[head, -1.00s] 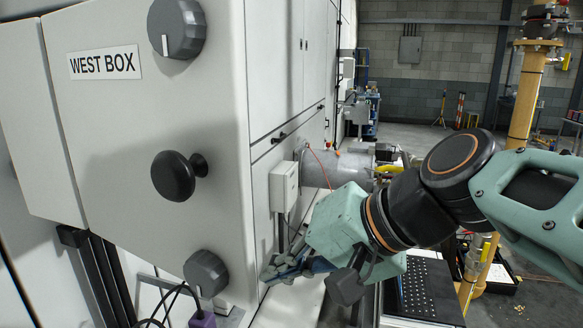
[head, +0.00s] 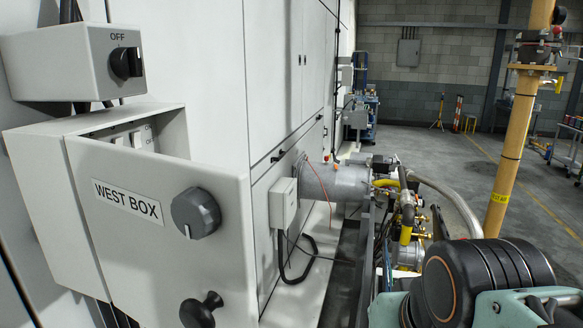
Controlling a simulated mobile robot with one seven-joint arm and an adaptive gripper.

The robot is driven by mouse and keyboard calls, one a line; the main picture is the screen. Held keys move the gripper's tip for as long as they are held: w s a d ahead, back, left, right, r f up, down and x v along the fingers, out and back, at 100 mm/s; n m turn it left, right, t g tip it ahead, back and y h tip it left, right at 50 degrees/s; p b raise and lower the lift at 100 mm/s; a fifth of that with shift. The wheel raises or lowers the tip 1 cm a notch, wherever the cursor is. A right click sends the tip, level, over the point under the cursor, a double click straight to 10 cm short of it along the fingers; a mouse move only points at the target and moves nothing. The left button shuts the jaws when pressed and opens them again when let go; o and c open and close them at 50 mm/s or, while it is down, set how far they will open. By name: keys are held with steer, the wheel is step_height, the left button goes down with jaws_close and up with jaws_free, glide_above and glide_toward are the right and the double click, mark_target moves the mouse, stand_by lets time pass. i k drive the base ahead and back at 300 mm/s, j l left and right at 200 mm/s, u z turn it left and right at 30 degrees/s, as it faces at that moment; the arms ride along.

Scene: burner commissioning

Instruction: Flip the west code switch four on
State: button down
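The west box (head: 30,190) is a pale grey cabinet on the left, and its door (head: 150,255) stands swung open toward me. The door carries a WEST BOX label (head: 127,201), a grey rotary knob (head: 196,213) and a black round handle (head: 201,311). Over the door's top edge, a few white switches (head: 134,138) show inside the box. The door hides most of the interior, and I cannot tell which switch is number four or how it is set. My arm shows at the lower right; my gripper is out of view.
A grey box with a black rotary switch (head: 126,62) marked OFF hangs above the west box. A grey burner pipe (head: 335,181) and a small white box (head: 283,203) are beyond the door. A yellow post (head: 510,150) stands at the right, with open floor behind.

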mark_target(136, 136)
steer(key=k+j+u, duration=0.2)
steer(key=k+u, duration=0.25)
steer(key=k+j+u, duration=0.35)
steer(key=u, duration=0.15)
steer(key=i+l+z, duration=0.4)
steer(key=k+l, duration=0.05)
